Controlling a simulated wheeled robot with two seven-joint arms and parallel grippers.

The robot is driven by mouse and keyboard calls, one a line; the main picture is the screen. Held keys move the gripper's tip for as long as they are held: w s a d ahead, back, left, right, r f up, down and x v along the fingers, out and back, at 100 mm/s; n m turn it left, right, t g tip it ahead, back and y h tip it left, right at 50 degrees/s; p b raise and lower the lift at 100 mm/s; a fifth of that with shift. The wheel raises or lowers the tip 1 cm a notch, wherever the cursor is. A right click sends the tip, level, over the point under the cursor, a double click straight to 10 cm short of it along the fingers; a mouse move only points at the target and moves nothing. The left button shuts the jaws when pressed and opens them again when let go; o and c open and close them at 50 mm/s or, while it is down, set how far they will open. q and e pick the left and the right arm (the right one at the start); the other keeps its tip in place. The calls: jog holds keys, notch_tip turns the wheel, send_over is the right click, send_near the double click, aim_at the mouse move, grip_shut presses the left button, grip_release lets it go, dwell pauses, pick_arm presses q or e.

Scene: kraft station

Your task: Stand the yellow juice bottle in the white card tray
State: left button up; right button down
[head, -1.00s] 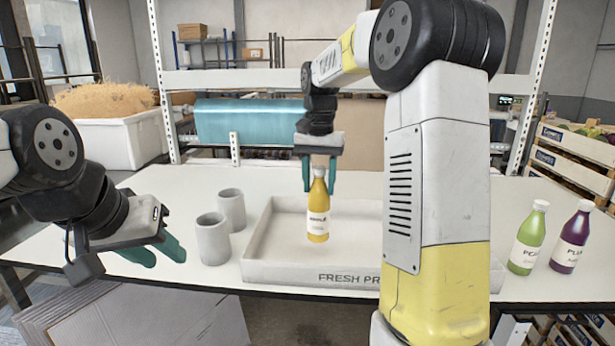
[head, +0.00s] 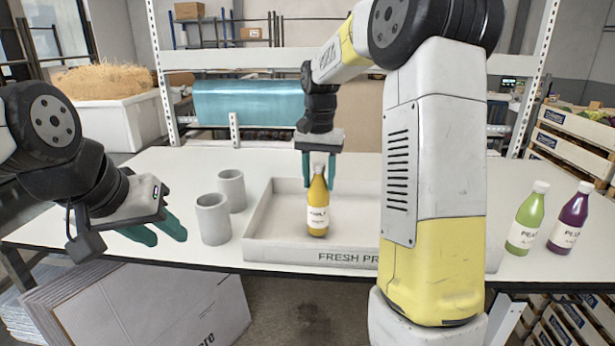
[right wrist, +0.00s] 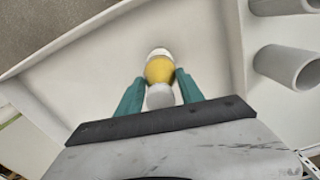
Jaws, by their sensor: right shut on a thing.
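The yellow juice bottle (head: 318,212) is upright inside the white card tray (head: 277,246), in its left part. Its white cap and yellow shoulder also show in the right wrist view (right wrist: 159,72). My right gripper (head: 319,184) is above the tray, shut on the bottle near its neck, with one teal finger on each side. Whether the bottle's base touches the tray floor is hard to tell. My left gripper (head: 163,234) is left of the tray, away from the bottle; its teal fingers look apart and empty. My right arm hides the tray's right part.
Two grey cups (head: 213,220) (head: 232,190) stand just left of the tray. A green bottle (head: 527,220) and a purple bottle (head: 569,220) stand at the table's right end. The white table (head: 160,170) is clear behind the cups.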

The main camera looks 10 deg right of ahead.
jog(key=c, duration=0.7)
grip_release()
jog(key=shift+o, duration=0.2)
jog(key=shift+r, duration=6.5)
jog(key=shift+s, duration=0.1)
jog(key=s+a+f+n+t+y, duration=0.1)
jog(key=s+f+n+t, duration=0.1)
jog(key=s, duration=1)
jog(key=s+a+f+n+t+y, duration=0.1)
jog(key=s+f+n+t, duration=0.2)
jog(key=s, duration=0.9)
notch_tip(320, 180, down, 3)
jog(key=shift+f+n+t, duration=0.1)
jog(key=shift+n+t, duration=0.2)
jog(key=shift+t, duration=0.3)
